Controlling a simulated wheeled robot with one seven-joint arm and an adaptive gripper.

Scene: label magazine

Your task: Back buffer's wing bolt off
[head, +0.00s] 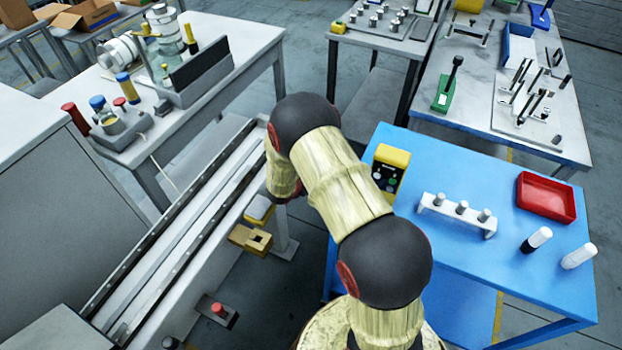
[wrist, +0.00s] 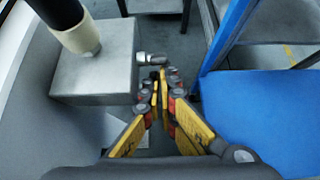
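In the wrist view a grey metal block (wrist: 98,75) stands at the upper left, with a black post and cream collar (wrist: 78,32) rising from it. A small silver bolt (wrist: 150,59) sticks out from its right side. My gripper (wrist: 162,78) has its yellow fingers drawn together just below the bolt in the picture. The tips are very close to the bolt; I cannot tell whether they touch it. No held thing shows clearly between them. In the head view my arm hides my gripper, and I cannot make out the bolt there.
A long pale rail (head: 180,240) runs along the left. A brown block with a square hole (head: 250,240) and a red knob (head: 218,309) are at its right side. A blue table (head: 460,262) with a red tray (head: 546,196) stands on the right, close beside my arm.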

